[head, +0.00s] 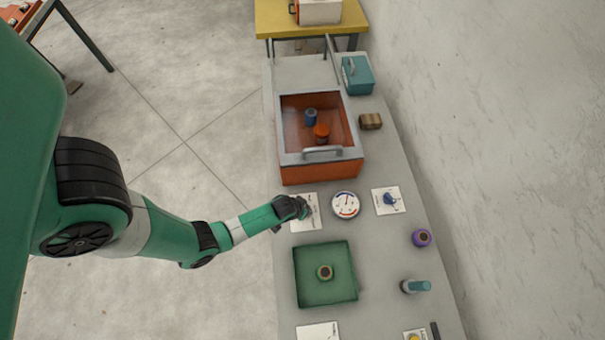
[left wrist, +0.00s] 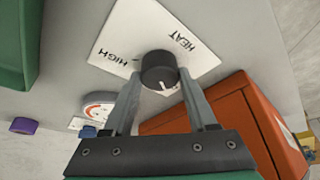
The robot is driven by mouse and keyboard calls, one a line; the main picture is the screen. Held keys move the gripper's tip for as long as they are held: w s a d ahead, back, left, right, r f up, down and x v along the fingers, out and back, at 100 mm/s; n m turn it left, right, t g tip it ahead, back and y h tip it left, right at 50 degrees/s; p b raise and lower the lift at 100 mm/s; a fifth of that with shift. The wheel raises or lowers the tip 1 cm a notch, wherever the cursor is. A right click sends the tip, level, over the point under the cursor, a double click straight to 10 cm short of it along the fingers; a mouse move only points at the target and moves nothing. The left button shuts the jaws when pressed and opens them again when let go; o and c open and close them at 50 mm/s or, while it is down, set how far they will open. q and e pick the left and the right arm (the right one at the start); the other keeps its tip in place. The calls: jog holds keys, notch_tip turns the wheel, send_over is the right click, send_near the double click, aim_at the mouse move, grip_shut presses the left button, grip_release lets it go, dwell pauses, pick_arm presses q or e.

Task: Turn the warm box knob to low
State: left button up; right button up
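The warm box knob (left wrist: 159,70) is a round black knob with a white pointer line, on a white plate (left wrist: 118,28) marked HEAT and HIGH. A low mark is not visible. In the left wrist view the pointer line faces the gripper. My left gripper (left wrist: 160,80) has its fingers spread, one on each side of the knob; contact is unclear. In the head view my left gripper (head: 306,209) is over the plate (head: 311,224) and hides the knob. The orange box (head: 321,172) with a grey rim stands just behind. My right gripper is not in view.
A round gauge (head: 346,205) and a blue knob on a white plate (head: 388,200) lie to the right. A green tray (head: 325,295) is in front. A purple object (head: 421,238) and a teal-topped item (head: 416,286) stand near the wall side.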

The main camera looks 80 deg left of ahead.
pick_arm(q)
jog(key=c, duration=0.5)
jog(key=shift+c, duration=0.2)
jog(key=shift+m, duration=0.4)
jog(key=m+h+p, duration=0.1)
jog(key=m, duration=0.1)
jog(key=shift+a+m+t, duration=0.15)
jog(key=shift+m+t, duration=0.15)
jog(key=m+h, duration=0.1)
jog(key=m, duration=0.3)
jog(key=shift+a+h, duration=0.1)
jog(key=shift+h, duration=0.3)
jog(key=shift+r+m+h, duration=0.1)
jog(key=shift+m+h, duration=0.2)
jog(key=shift+m, duration=0.8)
jog(key=shift+m+h+p, duration=0.4)
jog(key=shift+m+p, duration=0.35)
jog(key=shift+m, duration=0.35)
